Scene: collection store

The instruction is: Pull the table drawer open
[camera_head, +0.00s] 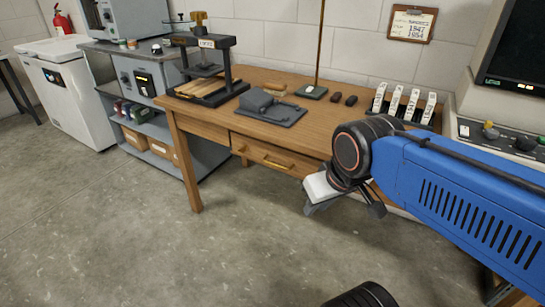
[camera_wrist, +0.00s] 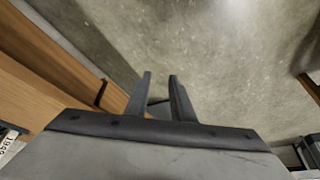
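The wooden table (camera_head: 195,125) stands against the wall in the head view. The drawer's right end is close to my arm. My gripper (camera_head: 309,211) hangs in front of the table, right of and lower than the handle, apart from it. In the wrist view, the two fingers of my gripper (camera_wrist: 161,80) are apart with only floor between them. Wooden table parts run along the left there; a small dark piece beside them is unclear.
On the table stand a black press (camera_head: 205,75), a grey device (camera_head: 270,108) and several white upright blocks (camera_head: 402,105). A grey shelf cart (camera_head: 145,100) and a white chest (camera_head: 65,90) stand left. The concrete floor (camera_head: 130,240) before the table is clear.

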